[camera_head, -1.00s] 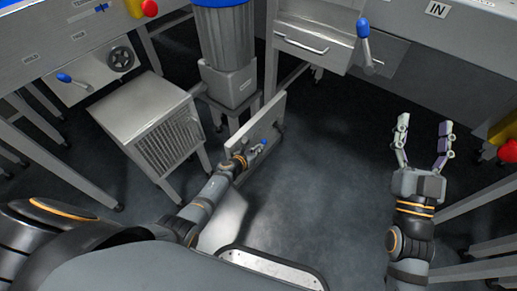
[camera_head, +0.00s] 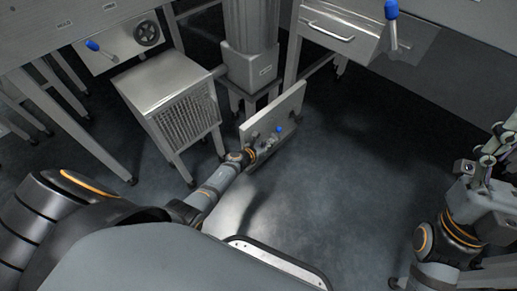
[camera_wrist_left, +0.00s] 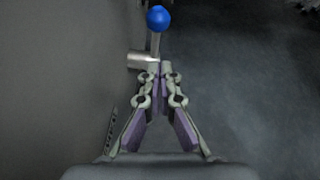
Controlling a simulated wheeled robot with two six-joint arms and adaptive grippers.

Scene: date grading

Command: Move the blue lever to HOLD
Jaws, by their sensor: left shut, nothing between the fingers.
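A lever with a blue ball knob (camera_head: 279,129) stands at a low grey upright panel (camera_head: 290,108) in the middle of the head view. In the left wrist view, the blue knob (camera_wrist_left: 158,18) tops a thin metal stem just beyond my fingertips. My left gripper (camera_head: 266,143) is beside this lever; in the wrist view (camera_wrist_left: 162,70) its fingertips are together and empty. I cannot tell whether they touch the stem. I see no readable HOLD mark. My right gripper (camera_head: 497,145) is at the right edge, partly cut off.
Other blue-knobbed levers show on the left bench (camera_head: 92,45) and the right bench (camera_head: 391,10). A grey vented cabinet (camera_head: 165,80) stands left of the panel. A grey column (camera_head: 252,35) stands behind it. Dark floor (camera_head: 350,190) is open to the right.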

